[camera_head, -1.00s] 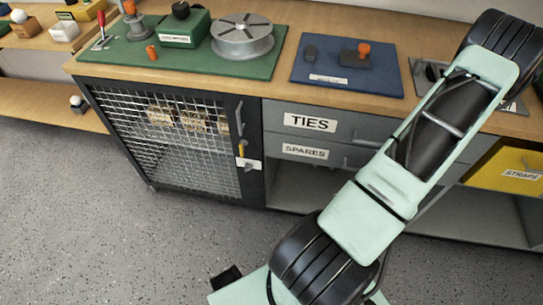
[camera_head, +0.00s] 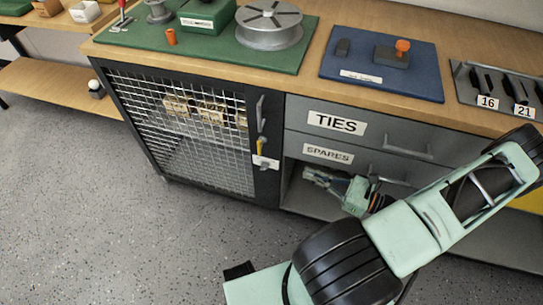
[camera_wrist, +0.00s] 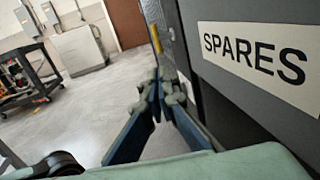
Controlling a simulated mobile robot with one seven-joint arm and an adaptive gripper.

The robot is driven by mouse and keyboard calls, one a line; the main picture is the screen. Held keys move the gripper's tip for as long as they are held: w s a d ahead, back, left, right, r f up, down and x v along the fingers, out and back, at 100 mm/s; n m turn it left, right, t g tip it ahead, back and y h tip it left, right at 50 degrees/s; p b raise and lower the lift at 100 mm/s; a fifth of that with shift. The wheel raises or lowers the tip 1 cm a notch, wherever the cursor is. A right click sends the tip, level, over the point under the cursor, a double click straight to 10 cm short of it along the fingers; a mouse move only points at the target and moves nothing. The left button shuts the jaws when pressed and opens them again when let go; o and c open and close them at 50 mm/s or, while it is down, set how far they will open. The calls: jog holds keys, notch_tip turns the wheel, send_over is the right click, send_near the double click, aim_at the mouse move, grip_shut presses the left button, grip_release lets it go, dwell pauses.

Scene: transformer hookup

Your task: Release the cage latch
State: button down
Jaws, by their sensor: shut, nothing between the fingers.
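The cage (camera_head: 185,125) is a dark-framed wire mesh door at the left of the cabinet, and it is shut. Its latch (camera_head: 261,147) is a small yellow lever on the right door frame, above a white tag (camera_head: 266,162) and below a grey bar handle (camera_head: 261,113). My gripper (camera_head: 309,174) is shut and empty, in front of the cabinet just below the SPARES label, to the right of the latch and apart from it. In the wrist view my fingers (camera_wrist: 163,84) are together, and a thin yellow piece (camera_wrist: 155,35), probably the latch, shows beyond them.
The SPARES drawer (camera_wrist: 262,52) front is close on the right of my gripper. The TIES drawer (camera_head: 336,122) is above it. The worktop (camera_head: 305,66) holds a green mat with a reel and a blue mat. The floor (camera_head: 110,200) before the cage is clear.

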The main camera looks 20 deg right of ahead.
jog(key=shift+a, duration=0.1)
jog(key=b+x, duration=0.2)
jog(key=x, duration=1.2)
jog(key=shift+f, duration=0.1)
jog(key=shift+f, duration=0.1)
jog(key=shift+f+b, duration=0.1)
jog(key=shift+b, duration=0.45)
